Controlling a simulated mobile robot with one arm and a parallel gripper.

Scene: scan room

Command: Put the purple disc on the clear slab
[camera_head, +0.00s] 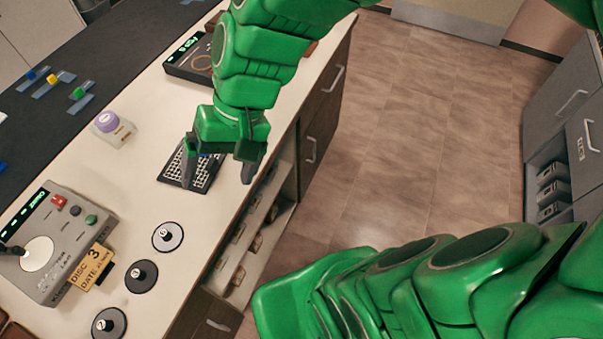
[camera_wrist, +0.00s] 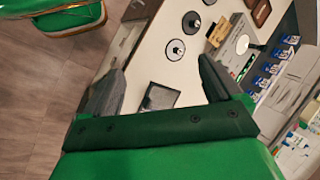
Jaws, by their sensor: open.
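A round purple piece (camera_head: 106,121) sits on top of a pale, partly see-through block (camera_head: 119,135) on the counter, left of my gripper in the head view. I cannot tell for certain whether this block is the clear slab. Several small slabs lie on the dark surface at upper left, with blue, yellow (camera_head: 52,79) and green pieces on them. My gripper (camera_head: 218,180) is open, above a black keyboard-like pad (camera_head: 178,168). I see no purple piece in the wrist view.
Several round discs with knobs, one white (camera_head: 167,236) and one dark (camera_head: 141,276), lie along the counter's front part. A control box (camera_head: 60,240) with a joystick stands at left. A black device (camera_head: 190,60) sits behind my arm.

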